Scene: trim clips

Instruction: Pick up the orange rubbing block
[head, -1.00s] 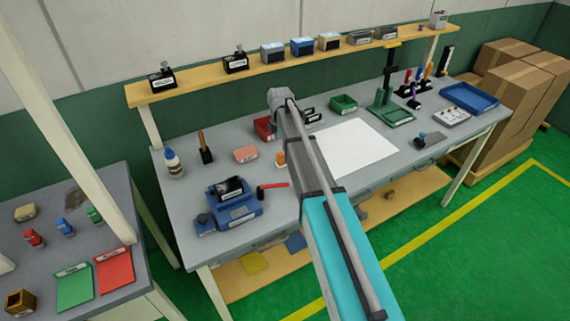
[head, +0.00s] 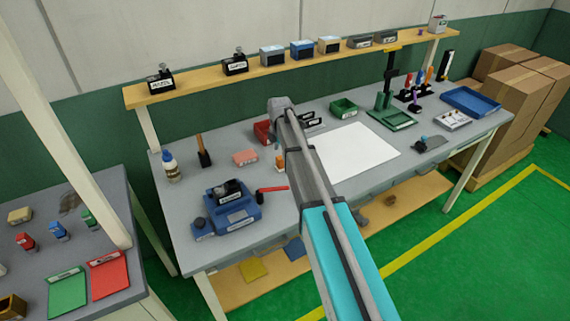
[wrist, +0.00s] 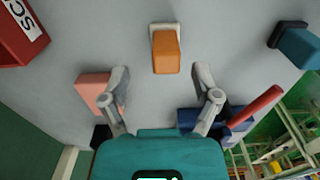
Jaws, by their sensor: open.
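The orange rubbing block (wrist: 166,52) stands on the grey bench top, with a pale base or backing showing at its far end. In the head view the orange block (head: 280,163) is small, beside my arm and partly hidden by it. My gripper (wrist: 161,77) is open and empty in the wrist view. Its two fingers are spread to the left and right, just short of the block, with the block centred ahead of the gap. No contact shows. My gripper is hidden behind my arm in the head view.
A pink block (wrist: 95,92) lies by the left finger. A blue device (head: 232,208) with a red handle (wrist: 255,106) is near the right finger. A red bin (wrist: 22,35) and a teal block (wrist: 300,46) are farther off. Bench around the orange block is clear.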

